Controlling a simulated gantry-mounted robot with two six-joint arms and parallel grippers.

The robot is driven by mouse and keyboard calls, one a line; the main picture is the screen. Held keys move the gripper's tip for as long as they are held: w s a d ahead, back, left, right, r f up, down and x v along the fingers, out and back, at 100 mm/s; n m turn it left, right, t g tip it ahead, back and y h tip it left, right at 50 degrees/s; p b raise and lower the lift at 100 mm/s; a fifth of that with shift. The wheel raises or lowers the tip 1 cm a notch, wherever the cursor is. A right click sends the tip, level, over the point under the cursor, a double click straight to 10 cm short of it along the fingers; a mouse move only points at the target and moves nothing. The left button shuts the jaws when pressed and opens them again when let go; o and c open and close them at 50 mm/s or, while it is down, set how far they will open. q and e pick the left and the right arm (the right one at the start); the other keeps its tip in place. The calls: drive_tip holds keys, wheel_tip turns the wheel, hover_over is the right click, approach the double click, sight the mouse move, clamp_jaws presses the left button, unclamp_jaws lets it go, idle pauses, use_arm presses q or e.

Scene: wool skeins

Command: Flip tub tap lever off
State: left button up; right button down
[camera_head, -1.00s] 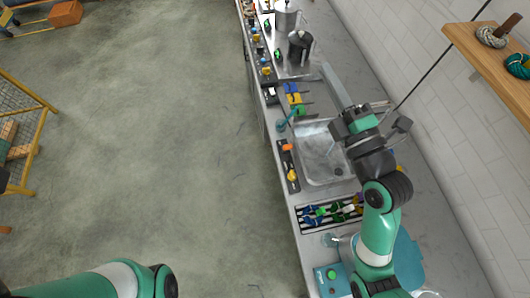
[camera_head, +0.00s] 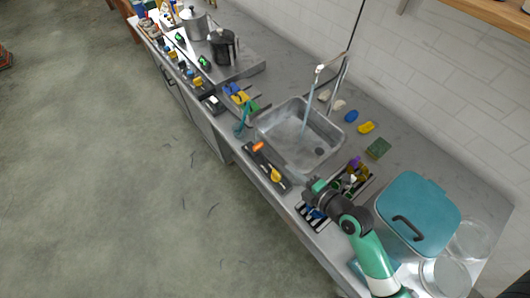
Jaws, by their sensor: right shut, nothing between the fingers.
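The metal tap (camera_head: 341,78) stands at the back edge of the sink (camera_head: 285,135), its spout reaching out over the basin. A thin pale-blue stream of water (camera_head: 309,100) falls from the spout into the basin. The lever is too small to tell apart from the tap body, so its position is unclear. My right gripper (camera_head: 311,186) is shut and empty, above the counter near the compartment tray, in front of the sink and well away from the tap. My left gripper is not in view.
A compartment tray (camera_head: 311,217) with coloured items lies under my right arm. A teal lidded box (camera_head: 425,205) and glass jars (camera_head: 446,274) stand at the right. Soaps (camera_head: 366,127) and a green sponge (camera_head: 378,148) lie behind the sink. Pots (camera_head: 223,48) stand at the far left.

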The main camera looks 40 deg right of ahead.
sight(260, 147)
drive_tip(key=b+x, duration=0.2)
drive_tip(key=x, duration=1.2)
drive_tip(key=shift+w, duration=0.15)
drive_tip(key=shift+r, duration=0.15)
